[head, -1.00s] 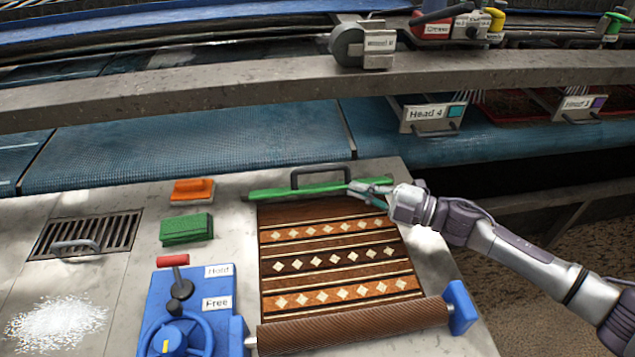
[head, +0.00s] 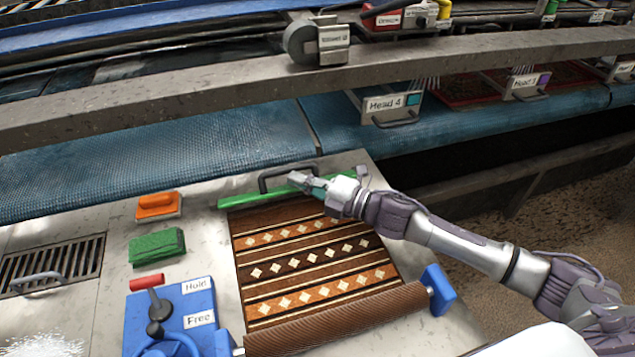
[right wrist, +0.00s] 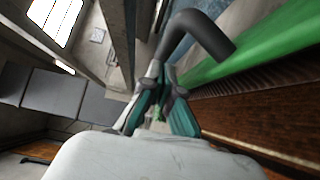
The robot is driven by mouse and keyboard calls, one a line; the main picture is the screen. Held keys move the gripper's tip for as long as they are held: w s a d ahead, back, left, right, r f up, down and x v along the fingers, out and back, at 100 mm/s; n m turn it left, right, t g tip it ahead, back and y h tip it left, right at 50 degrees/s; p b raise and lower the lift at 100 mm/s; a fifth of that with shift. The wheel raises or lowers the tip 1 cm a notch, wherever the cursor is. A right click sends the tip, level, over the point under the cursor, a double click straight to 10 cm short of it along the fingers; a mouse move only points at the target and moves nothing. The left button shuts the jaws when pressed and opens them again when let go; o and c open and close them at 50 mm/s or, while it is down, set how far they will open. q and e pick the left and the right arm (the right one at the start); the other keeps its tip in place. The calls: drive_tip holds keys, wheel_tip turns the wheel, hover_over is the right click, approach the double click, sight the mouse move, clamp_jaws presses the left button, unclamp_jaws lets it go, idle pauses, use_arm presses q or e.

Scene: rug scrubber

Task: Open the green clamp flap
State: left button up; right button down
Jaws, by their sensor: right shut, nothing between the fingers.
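The green clamp flap (head: 240,199) is a long narrow bar lying flat across the far edge of the patterned rug (head: 310,250). Its dark bent handle (head: 264,182) rises from its far side. My right gripper (head: 299,181) is shut and empty, its tip at the right half of the handle, over the flap. In the right wrist view, the shut fingers (right wrist: 160,88) are close beside the dark handle (right wrist: 200,30), with the green flap (right wrist: 255,45) to the right. I cannot tell whether they touch the handle. My left gripper is out of view.
A blue control box (head: 180,300) with a red-tipped lever and Hold and Free labels stands at front left. An orange brush (head: 158,204), a green pad (head: 157,247) and a drain grate (head: 60,265) lie left of the rug. A grey beam (head: 200,88) crosses behind.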

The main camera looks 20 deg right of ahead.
drive_tip(key=shift+w+a, duration=0.4)
drive_tip(key=shift+a, duration=0.05)
drive_tip(key=shift+r+p, duration=0.15)
drive_tip(key=shift+p, duration=0.4)
